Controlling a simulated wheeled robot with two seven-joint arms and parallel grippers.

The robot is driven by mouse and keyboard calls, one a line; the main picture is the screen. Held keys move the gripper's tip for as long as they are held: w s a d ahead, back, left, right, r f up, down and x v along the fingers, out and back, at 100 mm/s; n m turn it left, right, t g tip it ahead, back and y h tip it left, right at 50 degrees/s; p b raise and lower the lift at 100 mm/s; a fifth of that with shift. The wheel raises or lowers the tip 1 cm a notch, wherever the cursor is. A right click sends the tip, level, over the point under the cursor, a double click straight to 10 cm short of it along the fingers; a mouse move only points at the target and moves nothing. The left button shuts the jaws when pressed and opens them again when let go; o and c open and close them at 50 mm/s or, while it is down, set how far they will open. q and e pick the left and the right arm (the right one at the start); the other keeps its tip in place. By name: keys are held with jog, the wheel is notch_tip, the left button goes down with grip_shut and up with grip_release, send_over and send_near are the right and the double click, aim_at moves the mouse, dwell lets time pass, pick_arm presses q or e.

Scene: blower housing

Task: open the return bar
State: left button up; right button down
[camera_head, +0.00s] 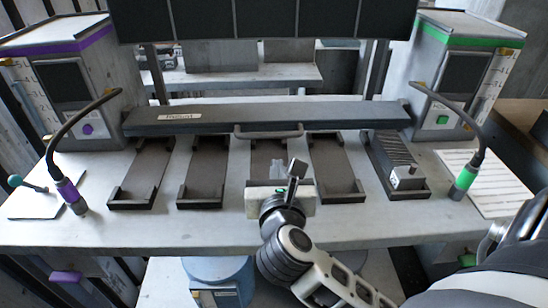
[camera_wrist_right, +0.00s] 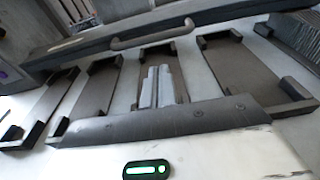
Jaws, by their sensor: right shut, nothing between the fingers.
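The return bar (camera_head: 330,118) is a long dark bar with a label reading "Return" (camera_head: 180,117). It lies across the table behind the row of dark trays, with a grey handle (camera_head: 268,131) on its front middle. In the right wrist view the handle (camera_wrist_right: 152,34) shows near the top, beyond the fingertips. My right gripper (camera_head: 275,168) is over the middle tray, in front of the handle and apart from it. Its fingers (camera_wrist_right: 160,72) are shut with nothing between them. My left gripper is not in view.
Several dark trays (camera_head: 205,172) stand in a row on the table; the rightmost holds a ribbed grey block (camera_head: 392,150). Boxes with purple (camera_head: 85,90) and green (camera_head: 460,75) trim flank the bar. Cabled handles stand at left (camera_head: 70,192) and right (camera_head: 465,180). Dark panels (camera_head: 265,20) hang above.

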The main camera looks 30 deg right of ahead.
aim_at(268, 122)
jog(key=x, duration=0.7)
jog(key=shift+w+d+r+p, duration=0.1)
jog(key=shift+p, duration=0.25)
jog(key=shift+w+d, duration=0.3)
jog(key=shift+w, duration=0.15)
